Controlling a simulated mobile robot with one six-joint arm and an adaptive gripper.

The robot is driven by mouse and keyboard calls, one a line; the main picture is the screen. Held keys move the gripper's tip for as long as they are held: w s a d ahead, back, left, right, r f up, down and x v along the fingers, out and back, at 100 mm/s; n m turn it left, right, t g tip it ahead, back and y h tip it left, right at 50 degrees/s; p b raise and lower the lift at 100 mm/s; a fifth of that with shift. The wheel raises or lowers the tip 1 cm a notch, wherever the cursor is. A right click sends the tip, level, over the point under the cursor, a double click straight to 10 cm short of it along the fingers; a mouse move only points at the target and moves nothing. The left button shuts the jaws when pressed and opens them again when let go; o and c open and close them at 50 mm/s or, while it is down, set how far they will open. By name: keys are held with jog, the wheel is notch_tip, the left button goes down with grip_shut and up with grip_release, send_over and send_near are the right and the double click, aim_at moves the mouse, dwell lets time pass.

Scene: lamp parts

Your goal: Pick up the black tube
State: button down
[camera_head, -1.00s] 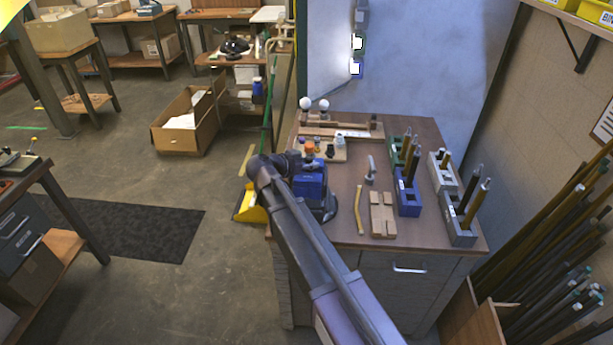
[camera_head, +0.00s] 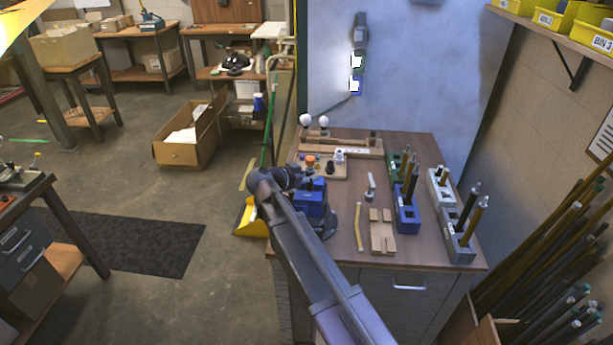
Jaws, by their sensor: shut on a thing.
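My arm reaches from the bottom over the left side of the bench, and its wrist bends right above a blue vise-like block (camera_head: 310,207). My gripper (camera_head: 312,184) is at that block, small and dark. It is shut on a dark piece, seemingly the black tube, whose outline is hardly separable from the fingers and the block. Other dark tubes stand upright in holders on the right: one dark tube (camera_head: 412,183) in the blue holder (camera_head: 407,218) and one dark tube (camera_head: 469,205) in the grey holder (camera_head: 459,251).
A green holder (camera_head: 394,168) and a pale holder (camera_head: 441,200) stand behind. A slotted wooden block (camera_head: 382,238) and a tan stick (camera_head: 358,228) lie mid-bench.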

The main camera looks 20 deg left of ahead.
jog(key=shift+r+p, duration=7.5)
jog(key=shift+r, duration=0.4)
jog(key=shift+f, duration=0.1)
